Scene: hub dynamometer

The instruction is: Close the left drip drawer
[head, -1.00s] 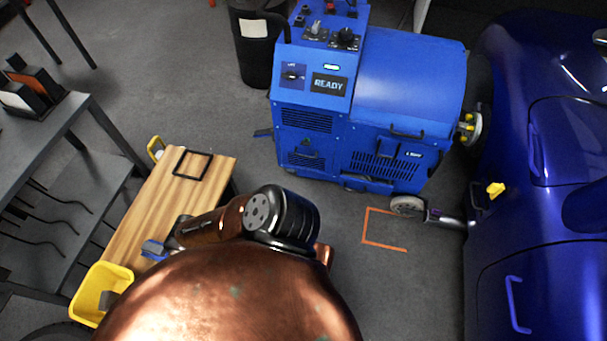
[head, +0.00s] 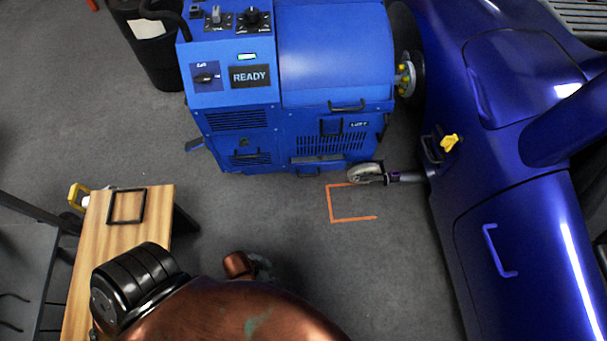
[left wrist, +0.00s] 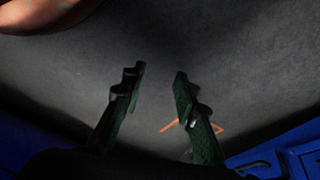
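The blue dynamometer (head: 335,75) stands ahead with several handled panels on its front. Low on that front, a shallow drawer (head: 318,164) with a small dark handle seems to stand slightly out; I cannot tell how far. My left gripper (head: 262,268) shows only in part beyond my copper body, over the floor and apart from the machine. In the left wrist view my left gripper (left wrist: 156,82) is open and empty, its two dark fingers apart above the floor. A blue panel with a dark handle (left wrist: 255,165) shows at the lower right there. My right gripper is out of view.
An orange floor mark (head: 350,218) lies before the machine. A blue car (head: 510,190) stands at the right, with a yellow-tipped part (head: 450,142) on its side. A wooden bench (head: 90,235) is at the left, and a black bin (head: 160,45) stands behind. Grey floor between is clear.

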